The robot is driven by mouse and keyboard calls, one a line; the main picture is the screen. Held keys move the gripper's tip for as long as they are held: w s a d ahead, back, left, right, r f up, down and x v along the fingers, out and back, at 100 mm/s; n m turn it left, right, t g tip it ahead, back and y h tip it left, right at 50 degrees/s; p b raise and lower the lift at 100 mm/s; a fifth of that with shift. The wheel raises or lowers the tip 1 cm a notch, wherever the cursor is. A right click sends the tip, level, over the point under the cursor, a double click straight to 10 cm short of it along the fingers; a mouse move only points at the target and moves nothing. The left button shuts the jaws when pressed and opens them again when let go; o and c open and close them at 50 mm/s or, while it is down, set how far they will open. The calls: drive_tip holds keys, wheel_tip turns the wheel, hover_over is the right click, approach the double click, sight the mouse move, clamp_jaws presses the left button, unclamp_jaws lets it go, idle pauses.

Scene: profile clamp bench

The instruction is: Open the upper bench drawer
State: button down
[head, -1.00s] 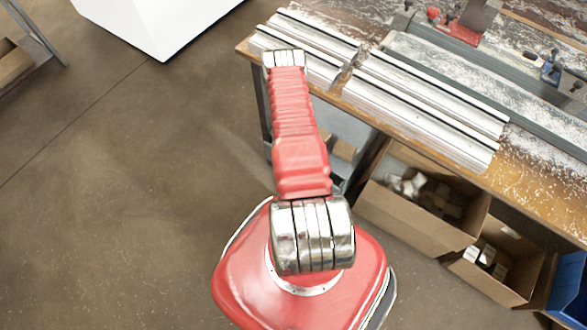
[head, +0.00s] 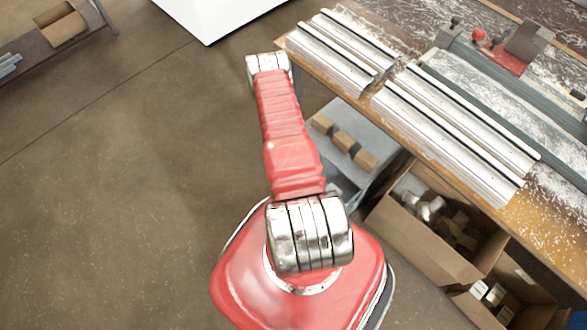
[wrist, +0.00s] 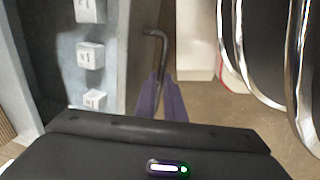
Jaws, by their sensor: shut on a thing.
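The upper bench drawer (head: 375,128) stands out from under the bench top in the head view. Its grey inside shows, with several small blocks in a row. In the wrist view the drawer (wrist: 115,65) is on the left, with pale blocks in it. A dark bent bar, the drawer handle (wrist: 155,45), runs along its front. My gripper (wrist: 161,98) is shut on the handle, its purple fingers at the bar's near part. In the head view my red arm hides the gripper and handle.
Metal profiles (head: 455,125) lie on the bench top (head: 525,215) near its edge. An open carton (head: 430,235) with loose pieces stands below the bench, right of the drawer. A white box-shaped unit (head: 215,15) stands at the back. The floor to the left is clear.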

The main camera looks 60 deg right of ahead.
drive_tip(key=shift+a, duration=0.15)
drive_tip(key=c, duration=1.8)
unclamp_jaws()
drive_tip(key=shift+c, duration=0.2)
drive_tip(key=shift+r, duration=0.1)
wheel_tip(320, 180, up, 13)
drive_tip(key=a, duration=0.2)
drive_tip(key=shift+w+a+r, duration=0.15)
drive_tip(key=shift+w+a, duration=0.05)
drive_tip(key=shift+a, duration=0.05)
